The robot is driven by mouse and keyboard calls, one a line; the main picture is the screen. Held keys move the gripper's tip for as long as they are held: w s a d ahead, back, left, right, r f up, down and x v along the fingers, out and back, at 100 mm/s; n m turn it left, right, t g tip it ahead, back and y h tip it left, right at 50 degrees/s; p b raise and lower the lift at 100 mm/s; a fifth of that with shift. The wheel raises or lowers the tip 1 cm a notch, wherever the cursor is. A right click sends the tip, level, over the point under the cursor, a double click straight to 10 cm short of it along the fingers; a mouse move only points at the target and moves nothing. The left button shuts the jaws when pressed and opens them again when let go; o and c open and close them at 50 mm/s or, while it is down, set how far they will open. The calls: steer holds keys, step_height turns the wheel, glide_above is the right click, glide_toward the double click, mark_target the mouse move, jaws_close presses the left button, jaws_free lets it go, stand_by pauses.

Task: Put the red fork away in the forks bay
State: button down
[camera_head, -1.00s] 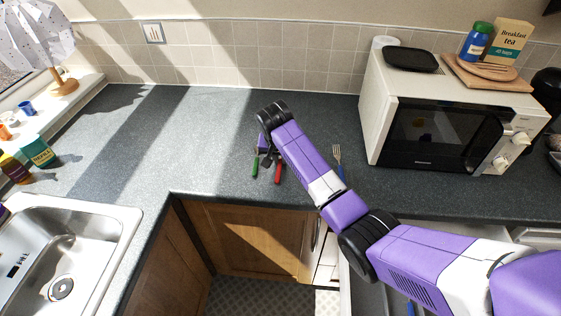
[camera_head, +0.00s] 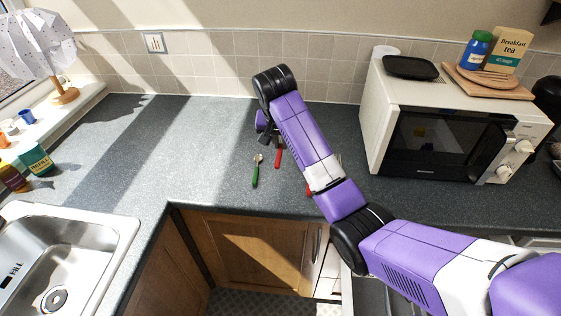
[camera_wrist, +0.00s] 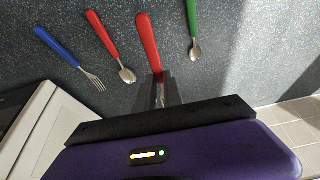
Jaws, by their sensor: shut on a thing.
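My gripper (camera_wrist: 166,92) is shut on the red fork (camera_wrist: 148,42), gripping it near its metal end. The red handle points away from the jaws, and the metal head is mostly hidden between them. In the head view the red fork (camera_head: 278,157) hangs at my gripper (camera_head: 264,125) over the counter, beside the green-handled spoon. An open drawer (camera_head: 347,284) shows below the counter edge, largely covered by my arm. Its forks bay cannot be made out.
The green spoon (camera_wrist: 192,22), a red spoon (camera_wrist: 108,38) and a blue fork (camera_wrist: 58,48) lie on the counter (camera_head: 200,160). A microwave (camera_head: 440,135) stands right, a sink (camera_head: 70,230) left. The counter's middle-left is clear.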

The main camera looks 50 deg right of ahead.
mark_target(280, 147)
step_height(280, 147, up, 10)
steer(key=p, duration=0.2)
steer(key=shift+f, duration=0.15)
